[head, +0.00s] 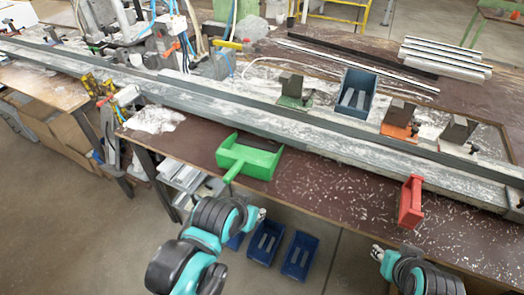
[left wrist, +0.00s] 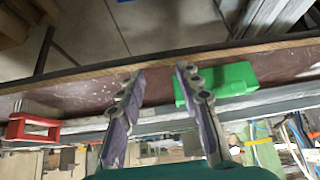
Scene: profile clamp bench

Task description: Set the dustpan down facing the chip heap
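The green dustpan (head: 262,163) rests on the brown bench top by the front edge, its handle (head: 232,172) pointing toward the lower left, over the edge. A dark strip shows at its far side. It also shows in the left wrist view (left wrist: 230,80), beside my fingers. My left gripper (head: 260,214) is open and empty, apart from the dustpan, in front of the bench edge; its spread fingers show in the left wrist view (left wrist: 161,72). My right gripper (head: 376,252) is at the front right; its finger opening is unclear. Pale chips (head: 340,195) lie scattered right of the dustpan; a white pile (head: 153,120) lies to its left.
A red handled tool (head: 411,203) stands on the bench at the right. A long grey profile (head: 290,128) crosses the bench behind the dustpan. Clamp blocks (head: 398,118) and a blue bin (head: 356,93) stand behind. Blue bins (head: 299,256) lie below the front edge.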

